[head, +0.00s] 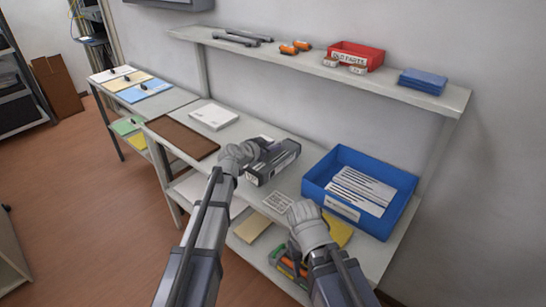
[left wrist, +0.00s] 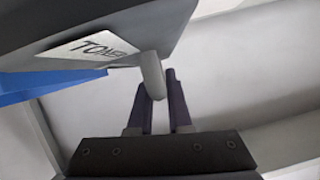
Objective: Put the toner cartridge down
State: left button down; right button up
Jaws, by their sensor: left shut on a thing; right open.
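The toner cartridge (head: 277,163) is a dark grey and black block over the workbench (head: 222,163), right of my left gripper (head: 262,150). In the left wrist view the cartridge (left wrist: 85,28) fills the top left, with a white label (left wrist: 105,47) reading "TONER". A grey peg-like handle (left wrist: 151,72) on it sits between the fingers of my left gripper (left wrist: 158,90), which is shut on it. I cannot tell whether the cartridge's underside touches the bench. My right gripper (head: 292,250) is open, lower in the head view by the bench's front edge; its fingers are partly hidden.
A blue bin (head: 318,186) with pale flat items stands right of the cartridge. A brown mat (head: 182,138) and a white box (head: 212,116) lie left. A small printed card (head: 278,202) lies near the front edge. A shelf (head: 430,95) runs above the bench.

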aim_at(272, 154)
pick_arm(q)
notch_tip(272, 154, down, 4)
jog(key=b, duration=0.3)
jog(key=shift+r, duration=0.3)
jog(key=c, duration=0.8)
grip_release()
jog(key=shift+c, duration=0.2)
